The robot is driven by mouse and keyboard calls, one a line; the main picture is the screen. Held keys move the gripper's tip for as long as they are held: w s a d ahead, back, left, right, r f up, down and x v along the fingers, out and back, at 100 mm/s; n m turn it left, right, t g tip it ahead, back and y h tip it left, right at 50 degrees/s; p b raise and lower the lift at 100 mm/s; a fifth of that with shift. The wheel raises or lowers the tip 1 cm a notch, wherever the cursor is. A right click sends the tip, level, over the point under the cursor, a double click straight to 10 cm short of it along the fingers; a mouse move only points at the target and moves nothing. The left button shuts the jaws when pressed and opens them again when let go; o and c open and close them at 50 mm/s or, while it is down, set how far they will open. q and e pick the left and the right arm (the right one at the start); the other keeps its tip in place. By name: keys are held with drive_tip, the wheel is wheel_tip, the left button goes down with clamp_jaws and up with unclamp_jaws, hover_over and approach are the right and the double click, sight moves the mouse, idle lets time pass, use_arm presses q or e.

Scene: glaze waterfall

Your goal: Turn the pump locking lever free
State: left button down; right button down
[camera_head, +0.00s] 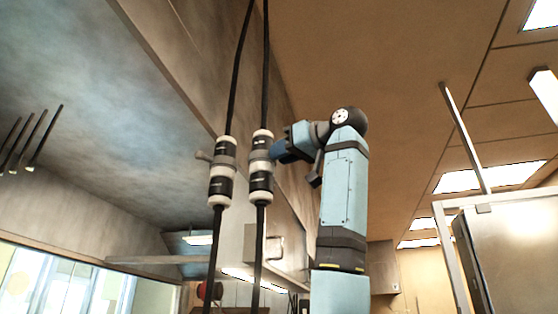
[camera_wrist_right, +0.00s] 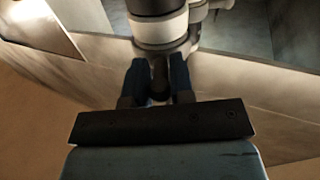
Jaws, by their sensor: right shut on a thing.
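Two black-and-white couplings hang side by side on dark hoses. The left coupling (camera_head: 221,172) has a grey lever (camera_head: 203,156) sticking out to the left. The right coupling (camera_head: 262,168) has a grey collar at mid-height, and my right gripper (camera_head: 280,151) is at its right side. In the right wrist view, my right gripper (camera_wrist_right: 160,84) has its blue fingers closed on a dark rounded lever end (camera_wrist_right: 158,72) below the coupling's white band (camera_wrist_right: 158,30). In the head view the fingers hide most of this lever. My left gripper is not in view.
The dark hoses (camera_head: 261,245) run up and down through the couplings. A stained grey hood (camera_head: 110,85) fills the upper left. A metal cabinet (camera_head: 515,250) stands at the right. The space between my right arm and that cabinet looks clear.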

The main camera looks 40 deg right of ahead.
drive_tip(key=n+y, duration=0.1)
drive_tip(key=y, duration=0.1)
drive_tip(key=shift+w+d+n+g+y, duration=0.1)
drive_tip(key=shift+d+n+g+y, duration=0.2)
drive_tip(key=shift+d+n+y, duration=0.1)
drive_tip(key=c, duration=1)
unclamp_jaws()
drive_tip(key=shift+w, duration=0.1)
drive_tip(key=shift+b+v, duration=1.75)
drive_tip(key=shift+v, duration=5.2)
